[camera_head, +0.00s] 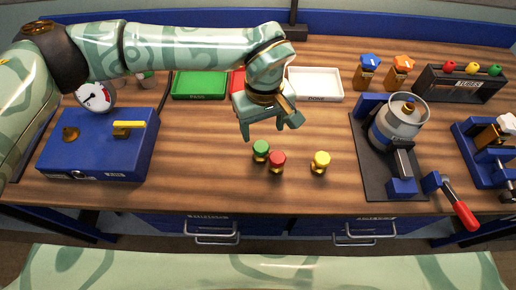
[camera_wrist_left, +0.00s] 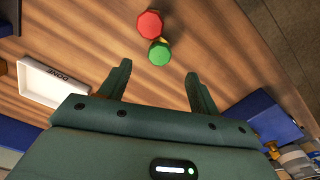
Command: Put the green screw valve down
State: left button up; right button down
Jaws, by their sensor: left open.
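The green screw valve (camera_head: 260,149) stands upright on the wooden table, close beside a red screw valve (camera_head: 277,159). A yellow screw valve (camera_head: 320,160) stands a little to the right, apart from them. My left gripper (camera_head: 271,130) is open and empty, above and just behind the green valve. In the left wrist view, the green valve (camera_wrist_left: 159,54) shows just beyond the open fingertips (camera_wrist_left: 159,76), with the red valve (camera_wrist_left: 150,24) farther out. Whether the green and red valves touch, I cannot tell. My right gripper is not in view.
A green tray (camera_head: 200,85), a partly hidden red tray (camera_head: 238,80) and a white tray (camera_head: 316,84) line the back. A blue box with a gauge (camera_head: 95,155) stands left. A dark base with a metal canister (camera_head: 398,122) stands right. The front middle table is clear.

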aim_at(261, 145)
pick_arm(q)
notch_tip(261, 145, down, 6)
jog(key=f, duration=0.3)
jog(key=w+f+b, duration=0.1)
jog(key=f, duration=0.1)
jog(key=shift+a+f, duration=0.15)
jog(key=shift+a, duration=0.05)
jog(key=shift+c, duration=0.3)
jog(key=c, duration=1.1)
jog(key=shift+c, duration=0.2)
